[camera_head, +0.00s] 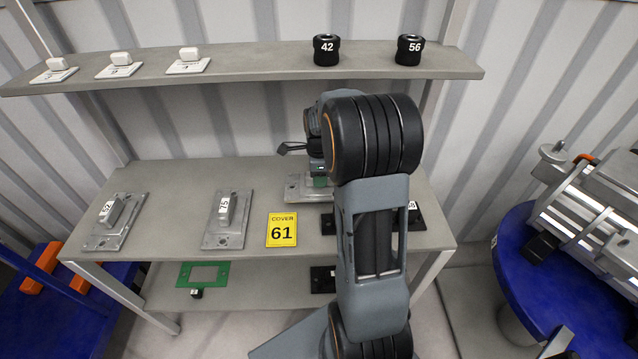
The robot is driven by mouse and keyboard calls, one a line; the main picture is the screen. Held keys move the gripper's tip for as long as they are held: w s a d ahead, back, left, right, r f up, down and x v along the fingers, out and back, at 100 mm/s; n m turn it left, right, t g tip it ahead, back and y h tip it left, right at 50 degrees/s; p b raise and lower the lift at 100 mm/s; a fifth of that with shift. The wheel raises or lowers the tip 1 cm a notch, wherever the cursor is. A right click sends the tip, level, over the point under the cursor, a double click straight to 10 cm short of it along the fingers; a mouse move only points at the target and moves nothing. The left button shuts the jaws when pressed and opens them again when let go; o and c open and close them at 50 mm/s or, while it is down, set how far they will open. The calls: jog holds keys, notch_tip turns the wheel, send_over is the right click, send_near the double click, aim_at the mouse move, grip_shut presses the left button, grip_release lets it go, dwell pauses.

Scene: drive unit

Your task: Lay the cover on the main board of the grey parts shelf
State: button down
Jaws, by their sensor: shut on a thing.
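The grey parts shelf has a wide main board (172,178) at mid height. A grey cover plate (297,190) is at the back of this board, right of the middle, and looks flat and level. My gripper (319,172) is above the plate, shut on its handle. My own arm hides most of the handle and the plate's right side. I cannot tell whether the plate touches the board. A yellow sign (281,229) reading "COVER 61" is at the board's front edge, in front of the plate.
Two grey plates with labelled handles, one left (115,222) and one near the middle (229,220), lie on the main board. Black parts (415,217) lie right, partly behind my arm. The upper board (258,66) overhangs the back. A blue round table (513,290) stands right.

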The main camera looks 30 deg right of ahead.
jog(key=shift+w+a+f, duration=0.1)
jog(key=shift+w+f, duration=0.05)
jog(key=shift+f, duration=0.75)
jog(key=shift+w+f, duration=0.1)
jog(key=shift+f, duration=0.8)
jog(key=shift+f, duration=0.1)
jog(key=c, duration=0.8)
grip_release()
jog(key=shift+s+f, duration=0.1)
